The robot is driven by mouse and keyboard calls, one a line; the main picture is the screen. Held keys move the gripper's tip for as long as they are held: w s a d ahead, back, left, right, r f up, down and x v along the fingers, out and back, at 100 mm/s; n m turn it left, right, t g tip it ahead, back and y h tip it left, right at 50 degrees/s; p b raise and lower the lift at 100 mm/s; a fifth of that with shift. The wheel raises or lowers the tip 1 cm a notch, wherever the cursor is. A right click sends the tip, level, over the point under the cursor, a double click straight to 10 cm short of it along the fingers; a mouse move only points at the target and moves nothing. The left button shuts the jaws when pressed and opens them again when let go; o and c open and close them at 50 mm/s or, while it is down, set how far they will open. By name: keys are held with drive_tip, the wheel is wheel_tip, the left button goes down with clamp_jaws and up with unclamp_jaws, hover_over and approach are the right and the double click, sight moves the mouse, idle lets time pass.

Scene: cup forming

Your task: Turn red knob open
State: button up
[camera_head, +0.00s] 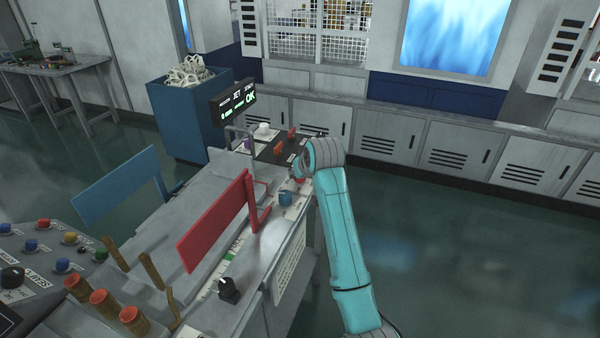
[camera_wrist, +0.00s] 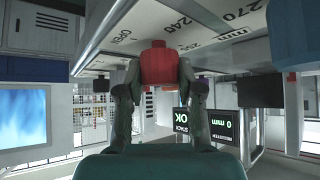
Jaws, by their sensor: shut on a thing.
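The red knob (camera_wrist: 157,67) sits in the middle of the wrist view, on the printed panel with "OPEN" and "270" markings. My gripper (camera_wrist: 158,80) has a finger on each side of it and is shut on it. In the head view the red knob (camera_head: 300,180) is mostly hidden by my teal arm, with only a little red showing at its end. My fingers cannot be made out in the head view.
A blue knob (camera_head: 285,199) and a black knob (camera_head: 229,289) stand on the same machine panel. A red plate (camera_head: 215,225) rises beside them. A display reading "OK" (camera_head: 233,103) stands at the far end. The floor right of my arm is clear.

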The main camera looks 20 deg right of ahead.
drive_tip(key=m+h, duration=0.3)
drive_tip(key=m, duration=0.1)
drive_tip(key=shift+a, duration=0.15)
drive_tip(key=shift+m+g+h, duration=0.7)
drive_tip(key=shift+m+h, duration=0.6)
drive_tip(key=shift+m, duration=0.4)
drive_tip(key=o, duration=1.2)
drive_tip(key=v, duration=1.2)
